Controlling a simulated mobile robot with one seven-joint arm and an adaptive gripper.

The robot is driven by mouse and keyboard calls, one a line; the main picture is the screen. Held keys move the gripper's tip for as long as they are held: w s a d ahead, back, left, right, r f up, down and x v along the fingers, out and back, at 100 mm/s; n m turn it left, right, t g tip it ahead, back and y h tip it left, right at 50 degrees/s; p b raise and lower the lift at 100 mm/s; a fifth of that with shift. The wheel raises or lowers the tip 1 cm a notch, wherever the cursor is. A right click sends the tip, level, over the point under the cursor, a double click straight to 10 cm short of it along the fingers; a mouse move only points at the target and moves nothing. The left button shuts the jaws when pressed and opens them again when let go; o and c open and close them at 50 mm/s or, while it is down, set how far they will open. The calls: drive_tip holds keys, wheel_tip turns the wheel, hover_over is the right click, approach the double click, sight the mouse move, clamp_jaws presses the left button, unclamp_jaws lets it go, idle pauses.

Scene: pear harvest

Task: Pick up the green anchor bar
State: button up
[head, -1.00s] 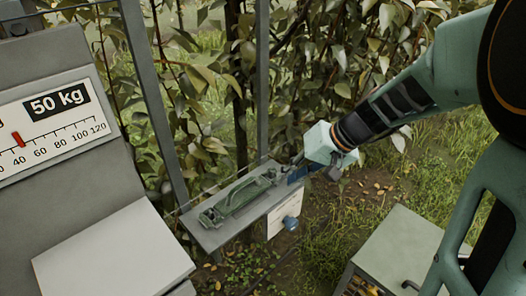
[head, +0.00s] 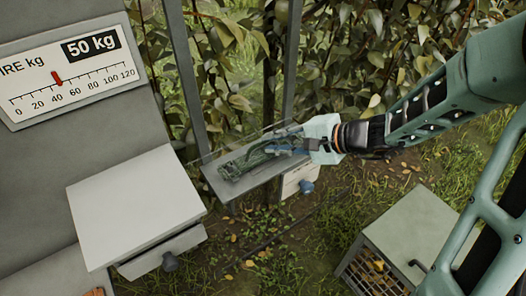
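The green anchor bar (head: 240,164) lies on a small grey shelf (head: 216,187) by the fence posts, in the middle of the head view. My gripper (head: 278,150) reaches in from the right, with its fingers at the right part of the bar. The dark and blue finger parts overlap the bar in the picture and hide part of its right end. I cannot tell whether they touch it or how far apart the fingers are.
A large scale with a 50 kg sign (head: 91,44) and a pale platform (head: 135,204) stands at the left. A white box with a blue knob (head: 306,186) is under the shelf. A green-grey crate (head: 412,232) stands at the lower right. Foliage and posts (head: 186,80) rise behind.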

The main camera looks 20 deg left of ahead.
sight(262, 144)
drive_tip(key=x, duration=0.5)
drive_tip(key=shift+s, duration=0.1)
clamp_jaws()
